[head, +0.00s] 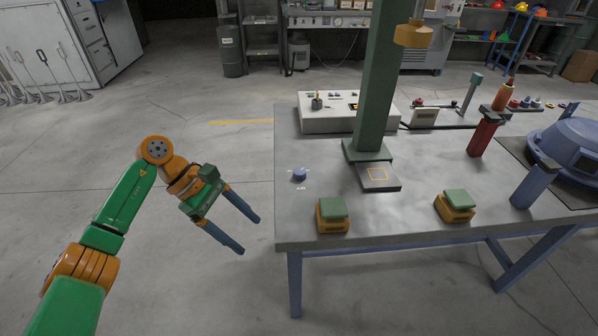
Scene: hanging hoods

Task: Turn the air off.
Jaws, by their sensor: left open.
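A small blue knob (299,174) sits on the left part of the grey table top, with a short printed label below it that seems to read AIR. Its exact turn position is too small to tell. My left gripper (249,236) is open and empty, to the left of the table's left edge. Its two blue fingers point toward the lower right, apart from the knob and the table. My right gripper is not in view.
A green press column (374,90) stands right of the knob, with a plate (379,178) at its foot. Two yellow boxes with green tops (332,215) (455,206) sit near the front edge of the table (400,225). A white control box (330,121) is behind. Floor left is clear.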

